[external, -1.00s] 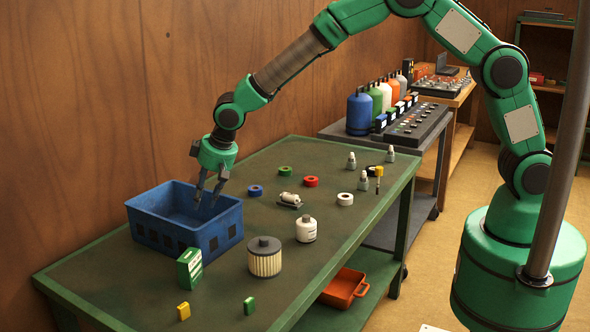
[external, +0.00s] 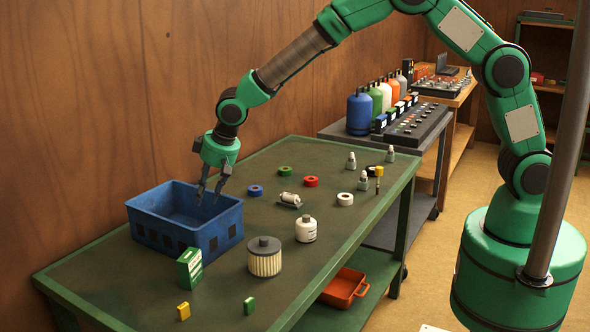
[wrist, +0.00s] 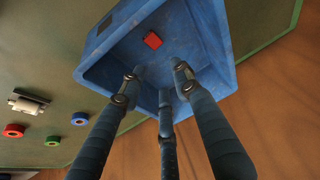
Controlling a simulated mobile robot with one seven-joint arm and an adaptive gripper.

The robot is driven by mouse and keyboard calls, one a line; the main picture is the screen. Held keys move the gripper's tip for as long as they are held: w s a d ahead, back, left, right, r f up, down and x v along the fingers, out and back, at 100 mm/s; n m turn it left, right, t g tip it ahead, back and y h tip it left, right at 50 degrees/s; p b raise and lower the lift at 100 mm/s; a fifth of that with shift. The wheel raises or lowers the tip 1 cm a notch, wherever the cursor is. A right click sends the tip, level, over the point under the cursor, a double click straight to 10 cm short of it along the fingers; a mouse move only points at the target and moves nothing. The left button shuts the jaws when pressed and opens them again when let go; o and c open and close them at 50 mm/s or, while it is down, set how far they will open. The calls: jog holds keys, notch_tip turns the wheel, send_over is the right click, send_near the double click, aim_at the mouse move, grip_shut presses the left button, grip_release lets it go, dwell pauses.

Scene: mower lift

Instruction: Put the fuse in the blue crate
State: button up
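The blue crate (external: 190,240) stands at the left of the green table, against the wooden wall. My gripper (external: 208,202) is above the crate, pointing down, its fingers spread apart. In the wrist view my gripper (wrist: 157,85) is open with nothing between its fingers. A small red block (wrist: 153,40) lies on the crate floor, apart from the fingers; it looks like a fuse, and the crate wall hides it in the external view. Similar small blocks, yellow (external: 184,311) and green (external: 249,305), lie at the table's near edge.
A green and white box (external: 189,268) stands close to the crate's near side. A filter (external: 264,258), a white bottle (external: 306,229) and several tape rolls, such as the red one (external: 311,181), lie to the right. An orange tray (external: 344,287) sits on the lower shelf.

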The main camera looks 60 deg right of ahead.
jog(key=s+d+r, duration=0.9)
jog(key=r, duration=0.3)
jog(key=s+d+r, duration=0.8)
jog(key=s+r, duration=0.1)
jog(key=r, duration=0.3)
jog(key=s+d+r, duration=0.3)
jog(key=s+d, duration=0.1)
jog(key=s, duration=0.4)
jog(key=s+d+r, duration=0.2)
jog(key=s+d, duration=0.2)
jog(key=s, duration=0.4)
jog(key=s+d, duration=0.1)
jog(key=s, duration=0.8)
jog(key=s+d+f+m+t, duration=0.1)
jog(key=s+d, duration=0.1)
jog(key=s, duration=0.6)
jog(key=shift+s+d+f, duration=0.2)
jog(key=shift+s+f, duration=0.05)
jog(key=shift+s, duration=0.1)
